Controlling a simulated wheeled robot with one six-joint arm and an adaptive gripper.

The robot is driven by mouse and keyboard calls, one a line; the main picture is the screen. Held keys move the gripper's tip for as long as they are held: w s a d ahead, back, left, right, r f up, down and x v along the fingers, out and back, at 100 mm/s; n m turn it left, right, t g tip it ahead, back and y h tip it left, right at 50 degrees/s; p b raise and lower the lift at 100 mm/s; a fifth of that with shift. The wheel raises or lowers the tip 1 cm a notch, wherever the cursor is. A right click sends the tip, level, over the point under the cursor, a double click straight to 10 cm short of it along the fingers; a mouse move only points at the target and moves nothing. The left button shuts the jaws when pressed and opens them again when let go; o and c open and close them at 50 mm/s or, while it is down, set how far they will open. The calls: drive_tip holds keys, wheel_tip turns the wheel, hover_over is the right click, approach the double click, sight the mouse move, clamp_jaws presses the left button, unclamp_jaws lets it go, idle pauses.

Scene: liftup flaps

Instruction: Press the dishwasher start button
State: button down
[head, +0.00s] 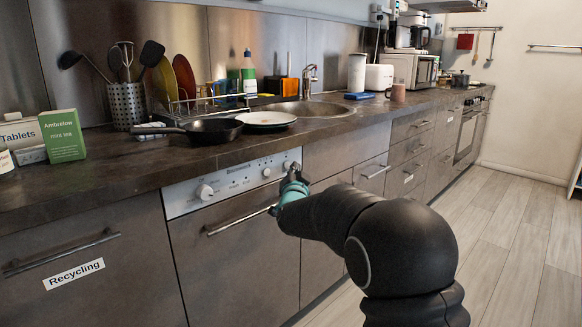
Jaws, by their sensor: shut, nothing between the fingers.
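The dishwasher (240,255) is built in under the counter, with its door shut. Its white control panel (228,184) has a large knob (205,192) at the left and smaller round controls (267,172) toward the right. My gripper (293,170) is shut and empty at the right end of the panel. Its tip is at or very close to the panel there; I cannot tell if it touches. My gripper and arm hide part of that end and the right end of the door handle (240,220).
A dark pan (212,131) and a plate (266,119) stand on the counter (110,165) above the panel. A drawer handle (375,172) juts out to the right. A bin front labelled Recycling (76,274) is at the left. The wooden floor (520,240) at the right is clear.

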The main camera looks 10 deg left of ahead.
drive_tip(key=shift+w+a, duration=0.1)
idle(0.6)
drive_tip(key=shift+w+a, duration=0.2)
drive_tip(key=shift+w, duration=0.05)
drive_tip(key=shift+a, duration=0.1)
idle(0.4)
drive_tip(key=shift+a+r, duration=0.35)
idle(0.9)
drive_tip(key=shift+f+b, duration=0.15)
drive_tip(key=shift+b, duration=0.4)
drive_tip(key=shift+s+d+f+b, duration=0.15)
drive_tip(key=shift+b, duration=0.25)
drive_tip(key=shift+d, duration=0.15)
